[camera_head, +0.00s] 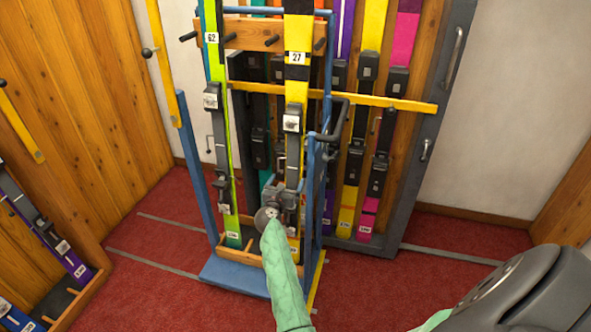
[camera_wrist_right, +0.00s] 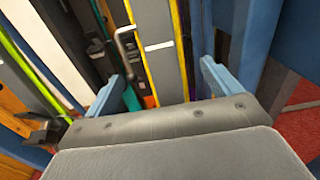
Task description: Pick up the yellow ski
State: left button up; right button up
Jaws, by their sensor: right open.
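The yellow ski (camera_head: 298,72), yellow and black with a white "27" label, stands upright on the right side of a blue-framed rack (camera_head: 186,150). Its lower part is partly hidden by my right gripper (camera_head: 284,196) and forearm. My right gripper is in front of the ski's lower half; I cannot tell whether they touch. In the right wrist view the two blue fingers of my gripper (camera_wrist_right: 165,84) are spread apart. Beyond them runs a grey strip (camera_wrist_right: 162,62) with yellow edges; I cannot tell if it is this ski. My left gripper is out of view.
A lime-green ski (camera_head: 216,75) labelled "62" stands left of it in the same rack. A yellow bar (camera_head: 392,103) crosses at mid height. Behind is a grey-framed rack (camera_head: 438,110) with several skis. More skis lean at the left. Red carpet (camera_head: 165,275) is clear at front left.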

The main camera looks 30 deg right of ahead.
aim_at(292, 169)
jog(key=shift+x, duration=1.2)
jog(key=shift+w+d+r, duration=0.2)
jog(key=shift+w+d, duration=0.1)
jog(key=shift+d, duration=0.15)
jog(key=shift+r+x, duration=0.25)
jog(key=shift+x, duration=1.8)
jog(key=shift+s+f, duration=0.1)
jog(key=shift+c, duration=0.7)
jog(key=c, duration=1.8)
grip_shut()
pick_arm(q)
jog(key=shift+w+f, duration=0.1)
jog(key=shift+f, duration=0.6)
pick_arm(e)
jog(key=shift+r, duration=0.25)
